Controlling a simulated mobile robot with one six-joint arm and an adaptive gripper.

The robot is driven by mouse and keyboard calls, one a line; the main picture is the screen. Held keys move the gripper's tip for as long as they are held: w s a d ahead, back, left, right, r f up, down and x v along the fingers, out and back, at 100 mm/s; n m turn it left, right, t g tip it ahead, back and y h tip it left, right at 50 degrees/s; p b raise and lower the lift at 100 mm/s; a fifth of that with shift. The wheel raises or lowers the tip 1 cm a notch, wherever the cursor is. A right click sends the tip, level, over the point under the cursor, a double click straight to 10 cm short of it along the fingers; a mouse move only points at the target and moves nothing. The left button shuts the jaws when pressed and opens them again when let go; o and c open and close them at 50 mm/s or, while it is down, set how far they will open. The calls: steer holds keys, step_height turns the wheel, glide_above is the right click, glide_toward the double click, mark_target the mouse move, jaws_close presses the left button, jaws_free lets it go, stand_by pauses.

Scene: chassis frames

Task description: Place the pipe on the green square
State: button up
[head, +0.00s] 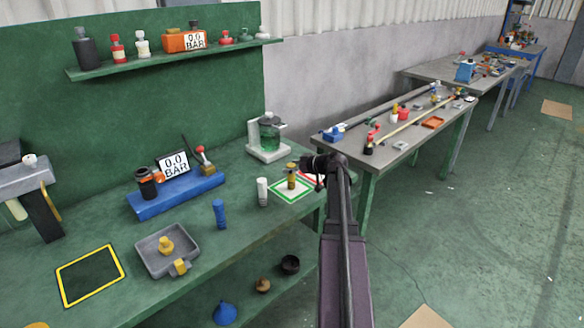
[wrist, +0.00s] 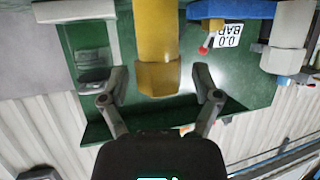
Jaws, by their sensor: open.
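The pipe, a yellow piece with a hexagonal end (head: 291,183), stands upright on the green-outlined white square (head: 274,189) near the right end of the green bench. In the wrist view the yellow pipe (wrist: 158,45) shows large between my fingers, with a gap on each side. My gripper (head: 303,168) is just right of the pipe in the head view, and its fingers are spread in the wrist view (wrist: 159,84). The pipe's contact with the square is partly hard to make out.
A white cylinder (head: 262,192) and a blue cylinder (head: 219,212) stand left of the square. A red-outlined square (head: 313,179) lies behind my gripper. A grey tray (head: 152,262) and a blue gauge block (head: 176,197) are further left.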

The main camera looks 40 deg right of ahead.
steer(key=shift+r, duration=0.2)
steer(key=p+v, duration=0.4)
steer(key=v, duration=0.8)
steer(key=shift+p, duration=0.4)
steer(key=shift+f, duration=0.15)
